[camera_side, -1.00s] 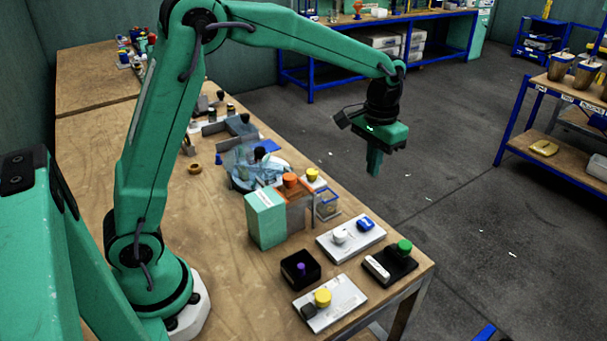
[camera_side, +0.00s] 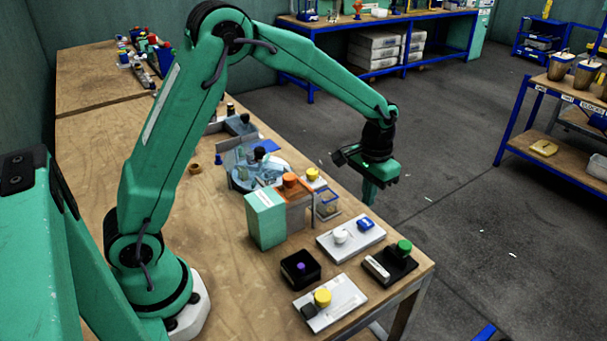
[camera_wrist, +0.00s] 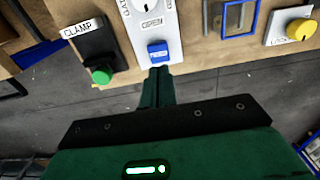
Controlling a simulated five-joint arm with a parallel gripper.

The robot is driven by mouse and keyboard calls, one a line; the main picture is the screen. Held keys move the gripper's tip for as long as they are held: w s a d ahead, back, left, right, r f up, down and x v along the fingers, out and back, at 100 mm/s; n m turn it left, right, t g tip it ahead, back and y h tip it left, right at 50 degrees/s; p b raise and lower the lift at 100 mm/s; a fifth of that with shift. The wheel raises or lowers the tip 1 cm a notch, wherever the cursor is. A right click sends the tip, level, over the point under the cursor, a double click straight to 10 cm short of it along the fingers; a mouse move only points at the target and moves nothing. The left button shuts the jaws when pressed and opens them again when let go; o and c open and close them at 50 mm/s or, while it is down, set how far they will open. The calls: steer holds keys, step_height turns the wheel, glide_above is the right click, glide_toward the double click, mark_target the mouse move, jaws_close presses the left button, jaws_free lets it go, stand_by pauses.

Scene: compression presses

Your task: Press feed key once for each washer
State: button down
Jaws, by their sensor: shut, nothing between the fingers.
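The blue key (camera_side: 365,224) sits on a white panel (camera_side: 335,252) beside a round white knob (camera_side: 341,236). In the wrist view the blue key (camera_wrist: 158,51) carries small lettering too blurred to read surely, and the panel reads "OPEN" by the knob (camera_wrist: 143,4). My gripper (camera_side: 369,203) is shut and empty, pointing down, above the key's level near the bench edge. In the wrist view its fingertips (camera_wrist: 160,70) appear just short of the blue key, on its floor side. I see no contact. I cannot make out any washers.
A black clamp panel with a green knob (camera_side: 404,246), a yellow knob (camera_side: 322,297) and a purple button in a black box (camera_side: 301,268) stand nearby. A blue-framed clear box (camera_side: 327,206) and a pale green box (camera_side: 265,217) stand behind. Beyond the bench edge is open floor.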

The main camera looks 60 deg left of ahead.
mark_target(364, 222)
steer(key=shift+f, duration=2.8)
steer(key=shift+s+f, duration=0.1)
steer(key=shift+f, duration=1.05)
steer(key=shift+r, duration=0.15)
step_height(364, 222, up, 15)
steer(key=shift+w, duration=0.35)
